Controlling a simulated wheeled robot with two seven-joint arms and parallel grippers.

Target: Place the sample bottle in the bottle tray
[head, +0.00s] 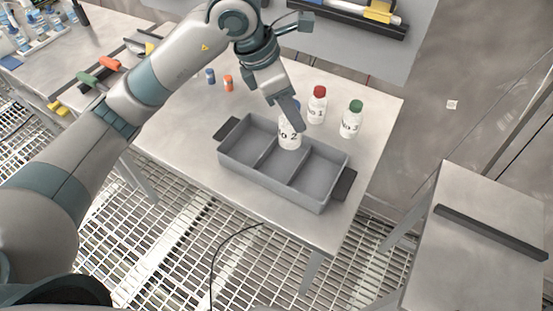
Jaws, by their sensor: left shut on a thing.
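A white sample bottle (289,138) marked with a 2 is held in my left gripper (291,116). A little blue shows near its top, and the gripper hides most of its cap. The bottle looks upright. Its lower end overlaps the far part of the grey bottle tray (262,185), near the middle compartment; I cannot tell whether it is above the tray or touching it. The tray has three compartments and dark end handles, and no other bottle is in it. My right gripper is out of view.
A red-capped bottle (317,106) and a green-capped bottle (351,121) stand behind the tray, close to the held bottle. Small blue (210,76) and orange (228,83) items stand at the back left. A side bench (470,255) is at right.

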